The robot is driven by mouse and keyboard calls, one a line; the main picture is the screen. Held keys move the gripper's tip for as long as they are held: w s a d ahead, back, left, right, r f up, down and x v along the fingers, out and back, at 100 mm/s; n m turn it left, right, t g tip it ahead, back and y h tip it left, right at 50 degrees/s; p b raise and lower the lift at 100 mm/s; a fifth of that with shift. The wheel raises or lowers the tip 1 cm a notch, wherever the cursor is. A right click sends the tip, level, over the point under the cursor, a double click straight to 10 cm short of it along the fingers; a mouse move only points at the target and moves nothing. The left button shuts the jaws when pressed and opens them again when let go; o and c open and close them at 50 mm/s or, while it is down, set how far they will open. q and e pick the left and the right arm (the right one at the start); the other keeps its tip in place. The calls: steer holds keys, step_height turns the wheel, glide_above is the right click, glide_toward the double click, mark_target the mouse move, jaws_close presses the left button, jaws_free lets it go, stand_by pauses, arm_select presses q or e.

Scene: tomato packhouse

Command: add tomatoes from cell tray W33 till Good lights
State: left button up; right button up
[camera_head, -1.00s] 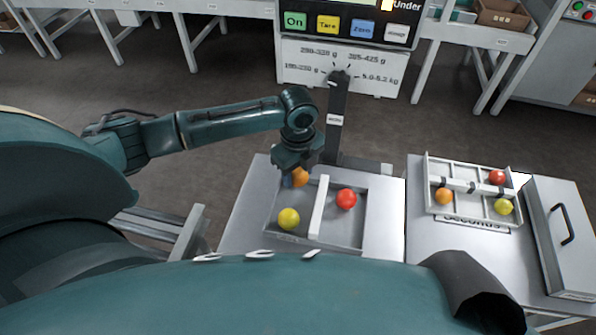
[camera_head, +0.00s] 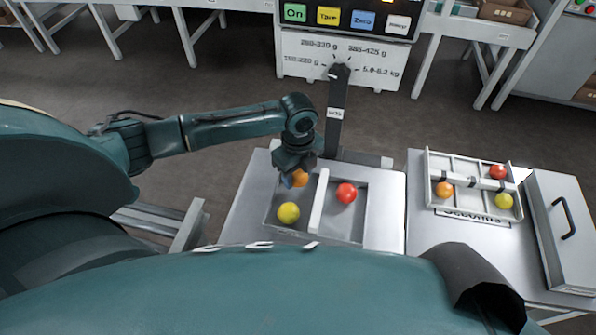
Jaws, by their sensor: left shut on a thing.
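My left gripper (camera_head: 293,178) is shut on an orange tomato (camera_head: 300,178), low at the back of the left compartment of the weighing pan (camera_head: 317,204). I cannot tell whether that tomato touches the pan floor. A yellow tomato (camera_head: 288,212) lies in the same compartment, towards the front. A red tomato (camera_head: 346,193) lies in the right compartment, past the white divider. On the right, a white cell tray (camera_head: 465,207) holds an orange, a red and a yellow tomato. The word "Seconds" shows at its front edge. The Good light is out of view. My right gripper is not in view.
The scale panel (camera_head: 345,22) with On, Tare and Zero buttons stands behind the pan. A dark post (camera_head: 336,115) rises at the pan's back. A lid-like grey box with a black handle (camera_head: 563,218) is at the far right.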

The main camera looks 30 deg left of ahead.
arm_select(q)
steer(key=shift+f, duration=0.7)
stand_by(0.3)
steer(key=o, duration=0.8)
steer(key=c, duration=0.3)
